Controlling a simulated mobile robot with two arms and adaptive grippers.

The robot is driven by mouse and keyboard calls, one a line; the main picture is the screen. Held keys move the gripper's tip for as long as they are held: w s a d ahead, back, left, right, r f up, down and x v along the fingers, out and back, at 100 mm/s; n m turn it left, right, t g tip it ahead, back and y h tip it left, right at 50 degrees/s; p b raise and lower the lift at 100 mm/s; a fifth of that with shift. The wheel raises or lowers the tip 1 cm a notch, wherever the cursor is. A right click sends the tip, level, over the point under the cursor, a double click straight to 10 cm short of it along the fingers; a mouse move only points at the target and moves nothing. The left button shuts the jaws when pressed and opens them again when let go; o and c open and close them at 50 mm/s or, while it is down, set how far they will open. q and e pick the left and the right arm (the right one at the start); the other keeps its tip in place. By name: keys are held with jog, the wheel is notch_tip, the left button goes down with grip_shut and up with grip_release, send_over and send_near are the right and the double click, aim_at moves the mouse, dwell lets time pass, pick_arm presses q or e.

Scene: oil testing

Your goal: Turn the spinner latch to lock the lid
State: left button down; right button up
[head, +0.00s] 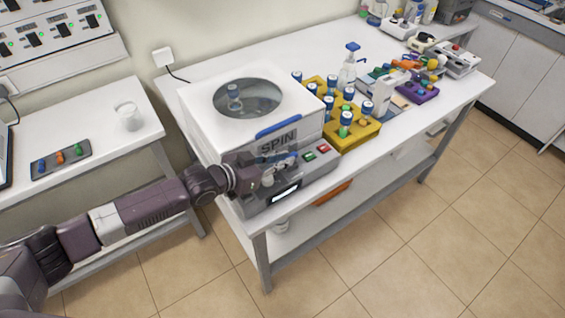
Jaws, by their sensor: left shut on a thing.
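The white spinner (212,138), marked SPIN, stands at the near left end of the white table. Its lid (205,92) looks down, with a round dark window on top showing a blue-capped vial inside. A blue handle (279,127) runs along the lid's front edge. My left gripper (279,170) is at the spinner's front face, below the SPIN lettering, shut on what looks like the spinner latch. The gripper covers most of the latch, so its angle cannot be told. My right gripper is not in view.
Red and green buttons (316,152) and a lit display (286,193) are close to my left gripper. Yellow racks (366,131) with blue-capped vials stand right of the spinner. A pump bottle (349,70) is behind them. A side table (82,185) is at left.

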pick_arm(q)
jog(key=shift+d+r, duration=0.15)
jog(key=shift+r, duration=0.1)
jog(key=c, duration=2)
grip_release()
jog(key=shift+o, duration=0.2)
jog(key=shift+f, duration=0.15)
jog(key=shift+a, duration=0.2)
jog(key=v, duration=1.1)
jog(key=shift+s+a+r, duration=0.15)
jog(key=shift+s+r, duration=0.1)
jog(key=shift+s, duration=0.05)
jog(key=shift+o, duration=0.3)
